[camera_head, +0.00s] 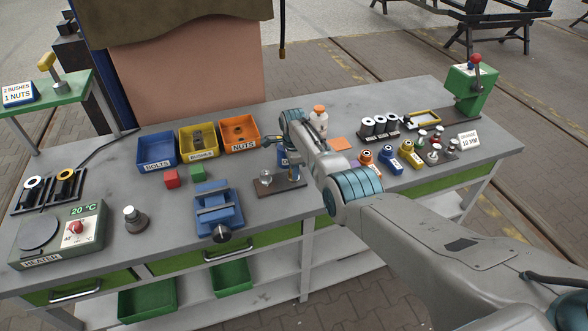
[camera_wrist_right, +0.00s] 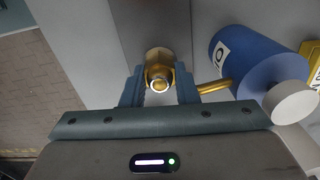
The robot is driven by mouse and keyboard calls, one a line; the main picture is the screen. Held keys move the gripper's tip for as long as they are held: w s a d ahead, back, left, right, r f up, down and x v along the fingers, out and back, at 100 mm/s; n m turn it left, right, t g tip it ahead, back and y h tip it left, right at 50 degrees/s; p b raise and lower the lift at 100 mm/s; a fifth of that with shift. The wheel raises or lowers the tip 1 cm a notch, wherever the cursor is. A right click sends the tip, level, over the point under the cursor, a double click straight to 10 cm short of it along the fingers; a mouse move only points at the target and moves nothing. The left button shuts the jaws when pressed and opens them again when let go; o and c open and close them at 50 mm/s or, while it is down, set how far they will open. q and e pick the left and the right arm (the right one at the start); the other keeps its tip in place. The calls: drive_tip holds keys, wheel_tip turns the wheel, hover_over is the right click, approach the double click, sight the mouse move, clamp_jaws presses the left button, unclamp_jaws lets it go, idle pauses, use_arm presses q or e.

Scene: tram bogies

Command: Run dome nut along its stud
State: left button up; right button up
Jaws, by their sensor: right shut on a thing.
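A bright round end shows in the middle of the nut. I cannot tell whether this is the stud or part of the nut, nor how far the nut sits along a stud. A dark plate (camera_head: 288,186) with a small upright metal piece (camera_head: 266,177) lies in front of the gripper. My left gripper is not in view.
A blue cylinder (camera_wrist_right: 243,58) with a white label stands close to the right finger. A blue vise (camera_head: 218,208) and bolts bin (camera_head: 157,162) are to the left. A white bottle (camera_head: 319,126) and several bushes stand to the right.

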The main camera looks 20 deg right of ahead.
drive_tip(key=shift+w+r, duration=0.3)
drive_tip(key=shift+r, duration=0.1)
drive_tip(key=o, duration=1)
drive_tip(key=shift+c, duration=0.2)
drive_tip(key=shift+o, duration=0.2)
drive_tip(key=shift+s+a+f, duration=0.15)
drive_tip(key=shift+s, duration=0.05)
drive_tip(key=shift+r, duration=0.6)
wheel_tip(320, 180, up, 10)
drive_tip(key=b, duration=0.2)
drive_tip(key=shift+f, duration=0.2)
